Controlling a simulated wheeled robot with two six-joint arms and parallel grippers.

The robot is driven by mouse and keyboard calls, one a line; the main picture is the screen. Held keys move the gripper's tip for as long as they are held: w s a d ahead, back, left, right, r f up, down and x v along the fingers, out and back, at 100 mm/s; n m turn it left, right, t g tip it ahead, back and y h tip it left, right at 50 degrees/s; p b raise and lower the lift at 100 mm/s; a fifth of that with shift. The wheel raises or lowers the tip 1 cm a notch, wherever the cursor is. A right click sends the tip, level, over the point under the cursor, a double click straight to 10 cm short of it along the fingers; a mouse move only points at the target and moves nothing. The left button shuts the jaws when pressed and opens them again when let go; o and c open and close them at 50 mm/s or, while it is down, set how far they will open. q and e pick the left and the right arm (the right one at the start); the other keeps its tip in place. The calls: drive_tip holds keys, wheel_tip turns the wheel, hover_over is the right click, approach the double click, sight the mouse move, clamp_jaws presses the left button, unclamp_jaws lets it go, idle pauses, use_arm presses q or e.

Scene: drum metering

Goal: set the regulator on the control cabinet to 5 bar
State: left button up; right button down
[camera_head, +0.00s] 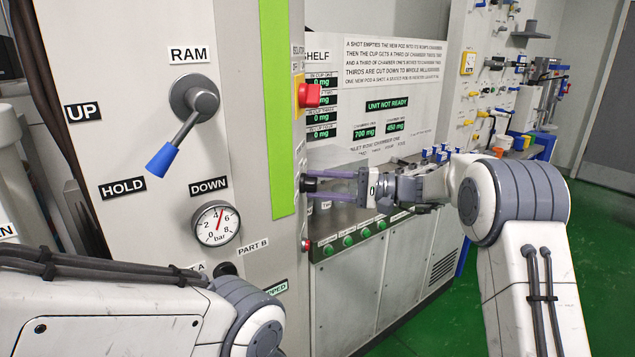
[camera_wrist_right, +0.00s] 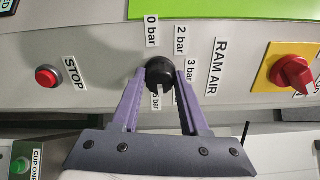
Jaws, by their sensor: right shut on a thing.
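The regulator is a black round knob (camera_wrist_right: 160,72) on the cabinet face, beside the RAM AIR label. Labels for 0, 2 and 3 bar stand around it, and another label below is partly hidden. A pale pointer mark on the knob faces down in the right wrist view, toward that part-hidden label. My right gripper (camera_wrist_right: 160,80) is shut on the knob, one finger on each side. In the head view my right gripper (camera_head: 308,185) reaches the cabinet's side. The cabinet's gauge (camera_head: 215,224) has its red needle between 4 and 6 bar. My left gripper is out of view.
A red STOP button (camera_wrist_right: 47,77) and a red rotary switch (camera_wrist_right: 292,72) on a yellow plate flank the knob. The RAM lever (camera_head: 180,130) with a blue grip sits on the cabinet front (camera_head: 110,40). A counter with green buttons (camera_head: 348,241) stands behind.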

drive_tip(key=shift+f+m+p, duration=0.1)
drive_tip(key=shift+m+p, duration=0.35)
drive_tip(key=shift+m, duration=0.75)
drive_tip(key=shift+c, duration=2.2)
unclamp_jaws()
drive_tip(key=shift+d, duration=0.15)
drive_tip(key=s+d+b, duration=0.1)
drive_tip(key=d+b, duration=0.1)
drive_tip(key=d, duration=0.8)
drive_tip(key=shift+s, duration=0.35)
